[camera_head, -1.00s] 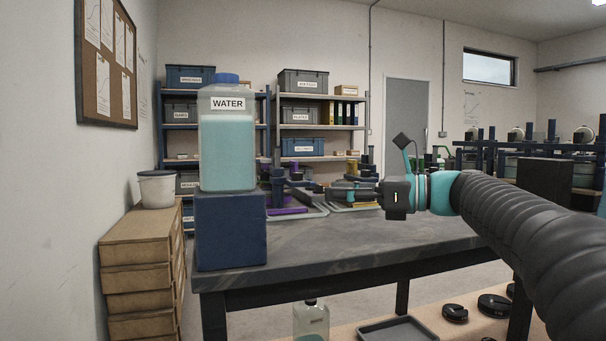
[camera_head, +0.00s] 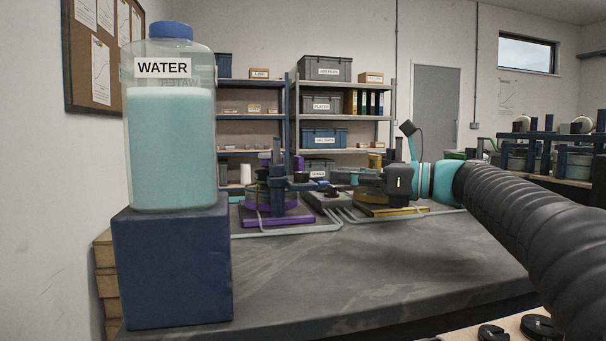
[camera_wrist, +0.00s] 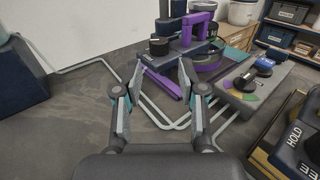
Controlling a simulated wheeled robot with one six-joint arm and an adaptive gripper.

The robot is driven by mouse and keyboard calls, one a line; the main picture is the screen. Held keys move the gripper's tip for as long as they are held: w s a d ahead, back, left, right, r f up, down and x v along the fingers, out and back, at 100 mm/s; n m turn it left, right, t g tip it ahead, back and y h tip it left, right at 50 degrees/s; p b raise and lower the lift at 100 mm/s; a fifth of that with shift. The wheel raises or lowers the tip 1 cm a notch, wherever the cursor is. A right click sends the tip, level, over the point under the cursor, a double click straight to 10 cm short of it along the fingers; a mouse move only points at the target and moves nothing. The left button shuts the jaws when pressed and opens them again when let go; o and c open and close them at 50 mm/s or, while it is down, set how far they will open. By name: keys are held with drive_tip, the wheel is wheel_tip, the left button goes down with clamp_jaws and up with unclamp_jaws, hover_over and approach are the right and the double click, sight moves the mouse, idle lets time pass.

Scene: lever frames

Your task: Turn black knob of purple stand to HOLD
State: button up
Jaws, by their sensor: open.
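The purple stand (camera_head: 298,218) is on the bench at the middle of the head view, with dark blue upright parts. In the wrist view the purple stand (camera_wrist: 166,86) is beyond my fingers. In the head view my arm reaches in from the right, and the fingertips are hard to tell from the stands. No HOLD mark on the purple stand is readable.
Grey tubes cross the bench. A water bottle (camera_head: 172,150) stands on a blue block (camera_head: 175,270).

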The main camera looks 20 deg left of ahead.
sight(301, 172)
drive_tip(key=a, duration=0.9)
drive_tip(key=shift+w+a, duration=0.25)
drive_tip(key=shift+w, duration=0.15)
clamp_jaws()
